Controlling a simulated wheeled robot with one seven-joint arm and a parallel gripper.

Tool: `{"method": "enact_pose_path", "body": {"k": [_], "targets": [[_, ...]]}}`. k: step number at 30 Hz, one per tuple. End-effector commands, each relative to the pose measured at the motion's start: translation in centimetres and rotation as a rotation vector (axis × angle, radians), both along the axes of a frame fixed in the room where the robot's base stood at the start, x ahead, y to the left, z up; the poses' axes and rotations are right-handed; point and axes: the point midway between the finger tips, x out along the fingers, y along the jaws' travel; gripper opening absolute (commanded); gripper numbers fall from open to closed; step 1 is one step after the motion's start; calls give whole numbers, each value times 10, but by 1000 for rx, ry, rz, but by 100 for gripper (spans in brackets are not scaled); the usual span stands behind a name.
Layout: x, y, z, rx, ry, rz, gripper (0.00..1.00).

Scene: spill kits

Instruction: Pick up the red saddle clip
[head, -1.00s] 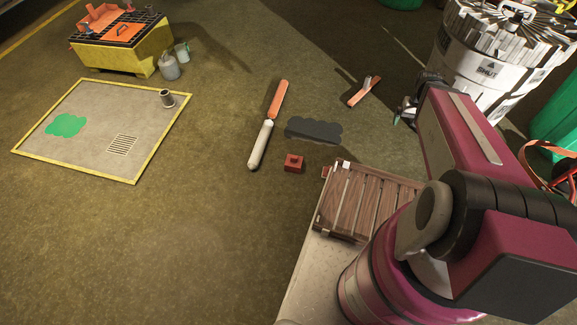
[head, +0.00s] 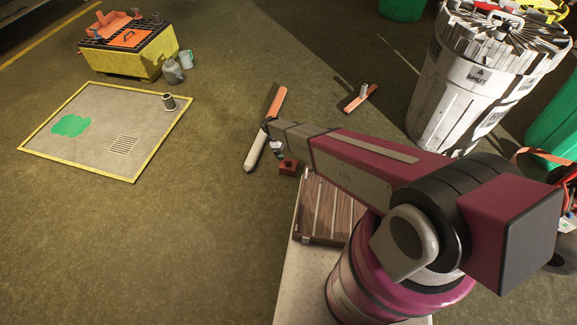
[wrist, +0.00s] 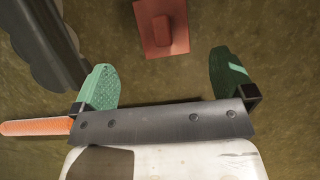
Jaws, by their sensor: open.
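The red saddle clip (head: 288,168) appears as a small red block on the floor, just left of the wooden slatted platform. In the wrist view the clip (wrist: 149,37) is a square red plate with a smaller raised block on top. My gripper (head: 276,146) hangs close to it, just above and left of it in the head view. In the wrist view my gripper (wrist: 165,82) has its two green fingertips wide apart with nothing between them. The clip lies beyond the tips, sideways between them, and no contact shows.
A white bin (head: 455,90) stands right.

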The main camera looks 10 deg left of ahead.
Motion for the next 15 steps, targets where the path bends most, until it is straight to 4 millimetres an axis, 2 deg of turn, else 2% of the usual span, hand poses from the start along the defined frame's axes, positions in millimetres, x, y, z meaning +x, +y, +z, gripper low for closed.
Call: {"method": "enact_pose_path", "body": {"k": [4, 15], "targets": [[-2, 5, -14, -6, 7, 24, 100], [-3, -14, -57, -6, 7, 21, 100]]}}
